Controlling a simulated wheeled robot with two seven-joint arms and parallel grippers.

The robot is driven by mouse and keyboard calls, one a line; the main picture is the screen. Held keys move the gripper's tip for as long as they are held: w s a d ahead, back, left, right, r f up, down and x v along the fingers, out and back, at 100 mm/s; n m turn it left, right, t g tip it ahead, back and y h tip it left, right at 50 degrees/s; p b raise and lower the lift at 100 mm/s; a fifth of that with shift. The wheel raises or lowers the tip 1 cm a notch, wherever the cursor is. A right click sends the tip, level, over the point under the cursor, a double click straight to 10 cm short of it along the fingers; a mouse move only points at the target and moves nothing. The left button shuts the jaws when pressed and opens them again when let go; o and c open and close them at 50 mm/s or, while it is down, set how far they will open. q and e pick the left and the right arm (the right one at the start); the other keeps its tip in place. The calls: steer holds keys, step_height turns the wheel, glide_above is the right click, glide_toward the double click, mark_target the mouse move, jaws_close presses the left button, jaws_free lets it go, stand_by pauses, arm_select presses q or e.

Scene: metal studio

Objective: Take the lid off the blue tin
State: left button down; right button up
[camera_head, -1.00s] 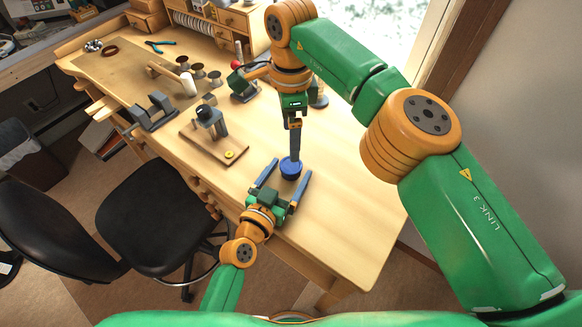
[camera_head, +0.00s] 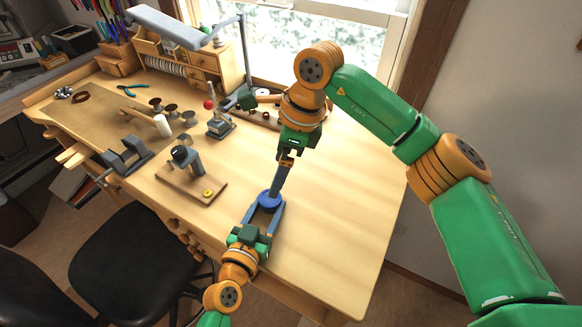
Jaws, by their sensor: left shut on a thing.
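The round blue tin (camera_head: 264,201) stands near the front edge of the wooden workbench. Its lid is not distinguishable from its body at this size. My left gripper (camera_head: 264,209) comes from the front edge, and its two blue fingers are shut on the tin's sides. My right gripper (camera_head: 275,194) points down from above, its fingertips at the tin's top. Its fingers are seen edge-on and overlap, so whether they are open or shut on the lid is hidden.
A wooden board with a small grey device (camera_head: 186,158) lies left of the tin. A grey vise (camera_head: 126,157), several spools (camera_head: 170,109) and a lamp (camera_head: 178,27) are further off. The bench (camera_head: 345,200) is clear to the right.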

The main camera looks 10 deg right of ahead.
arm_select(q)
steer(key=shift+d, duration=0.2)
steer(key=shift+a, duration=0.15)
arm_select(e)
steer(key=f, duration=0.3)
steer(key=f+m+t, duration=0.1)
steer(key=f, duration=0.2)
steer(key=a+f+m, duration=0.1)
steer(key=f, duration=0.2)
steer(key=shift+w+a+y, duration=0.1)
steer(key=shift+w+y, duration=0.3)
jaws_close()
steer(key=shift+t, duration=0.3)
steer(key=shift+r, duration=0.15)
steer(key=shift+r, duration=1)
